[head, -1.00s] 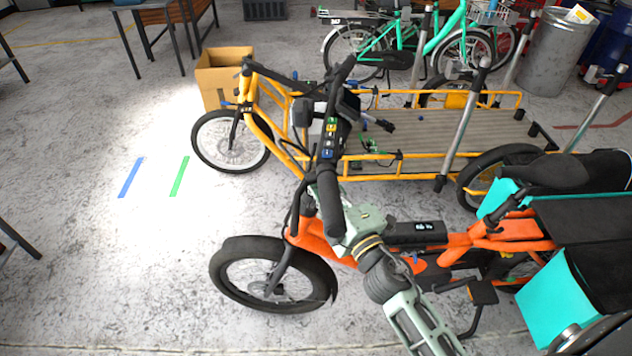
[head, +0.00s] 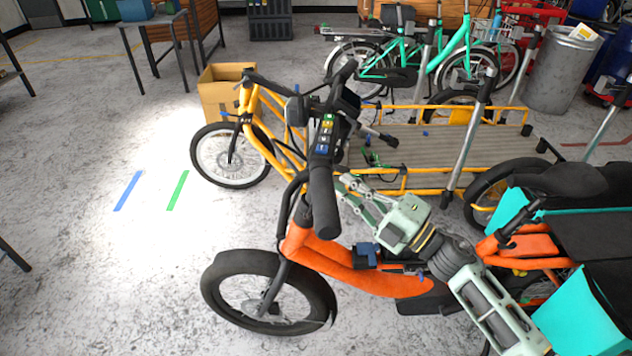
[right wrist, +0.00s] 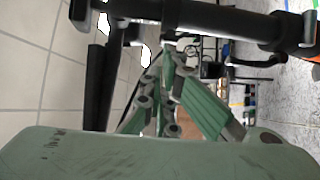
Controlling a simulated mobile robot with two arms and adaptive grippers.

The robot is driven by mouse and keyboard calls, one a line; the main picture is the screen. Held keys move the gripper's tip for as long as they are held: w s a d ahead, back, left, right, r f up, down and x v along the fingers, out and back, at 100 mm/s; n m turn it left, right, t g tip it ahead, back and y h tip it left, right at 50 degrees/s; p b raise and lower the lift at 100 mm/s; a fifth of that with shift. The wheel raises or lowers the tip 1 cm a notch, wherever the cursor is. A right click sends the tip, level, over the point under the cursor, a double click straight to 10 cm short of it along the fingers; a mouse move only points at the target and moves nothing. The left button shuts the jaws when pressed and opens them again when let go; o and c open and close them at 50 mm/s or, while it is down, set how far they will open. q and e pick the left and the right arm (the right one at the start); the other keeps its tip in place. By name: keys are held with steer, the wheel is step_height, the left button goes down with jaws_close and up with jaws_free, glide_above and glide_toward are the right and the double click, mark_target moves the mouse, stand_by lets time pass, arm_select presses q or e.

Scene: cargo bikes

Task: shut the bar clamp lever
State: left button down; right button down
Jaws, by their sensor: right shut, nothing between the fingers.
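The orange cargo bike (head: 320,255) stands in front of me, with its black handlebar (head: 324,200) rising at the middle of the head view. I cannot pick out the bar clamp lever for certain; the area below the bar is partly hidden by the grip. My pale green right gripper (head: 348,188) is just right of the black grip, its fingers shut and pointing left toward the bar. In the right wrist view, my right gripper's fingers (right wrist: 163,75) come together with nothing seen between them, below a dark bar (right wrist: 210,18). Whether they touch the bike is unclear. My left gripper is out of view.
A yellow cargo bike (head: 262,135) with a long wooden deck (head: 455,150) stands just behind. A blue part (head: 367,256) sits on the orange frame. A cardboard box (head: 215,95) is behind the yellow bike's front wheel.

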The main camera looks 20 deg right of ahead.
steer(key=shift+w+d, duration=0.1)
stand_by(0.5)
steer(key=shift+f, duration=0.1)
steer(key=v, duration=1.2)
steer(key=w+d+f+m+h, duration=0.1)
steer(key=d+f+m+h, duration=0.3)
steer(key=f, duration=0.5)
steer(key=d+f+m+h, duration=0.2)
steer(key=f+m+h, duration=0.3)
steer(key=f, duration=0.4)
steer(key=s+f+m+g+h+p, duration=0.1)
steer(key=s+f+m+g, duration=0.15)
steer(key=f, duration=0.65)
steer(key=s+f+m+g+h, duration=0.2)
steer(key=s+f+m, duration=0.15)
steer(key=f, duration=0.55)
steer(key=s+a+f+m+g+p, duration=0.1)
steer(key=s+a+f+m+g, duration=0.3)
steer(key=s+f, duration=0.9)
steer(key=s+a+f+g, duration=0.3)
steer(key=s+a+f, duration=0.1)
steer(key=s, duration=0.5)
steer(key=s+a+f+m+g, duration=0.1)
steer(key=s+a+f+g, duration=0.3)
steer(key=s, duration=0.6)
step_height(320, 180, down, 2)
steer(key=shift+s+a+f+p, duration=0.15)
steer(key=shift+s+a+p, duration=0.15)
steer(key=shift+a, duration=0.05)
